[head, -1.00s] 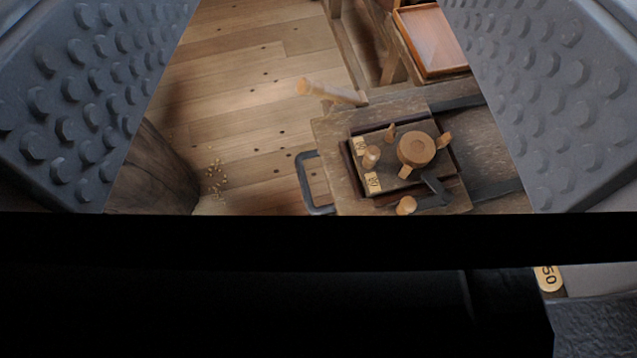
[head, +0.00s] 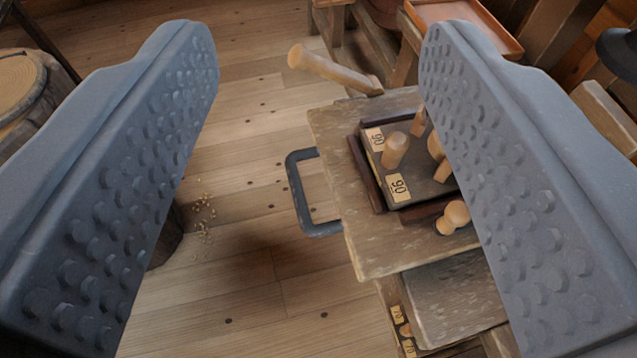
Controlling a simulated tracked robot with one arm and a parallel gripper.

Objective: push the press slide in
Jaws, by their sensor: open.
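The press stands right of centre: a worn wooden board (head: 375,248) carries a dark-framed tray (head: 363,172) with wooden pegs and number tags. A dark U-shaped metal handle (head: 296,193) sticks out from the board's left edge; I take this board to be the press slide, but cannot be sure. My gripper (head: 320,60) is open and empty, its two studded grey fingers wide apart. The handle lies between the fingers in the picture, and neither visibly touches it. The right finger hides the tray's right part and the board's right side.
A wooden rod (head: 335,71) juts left from behind the board. An orange-brown tray (head: 470,18) stands at the back right. A round log stump (head: 25,90) is at the far left. A lower wooden shelf (head: 465,295) sits under the board. The plank floor (head: 255,120) left of the handle is mostly clear.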

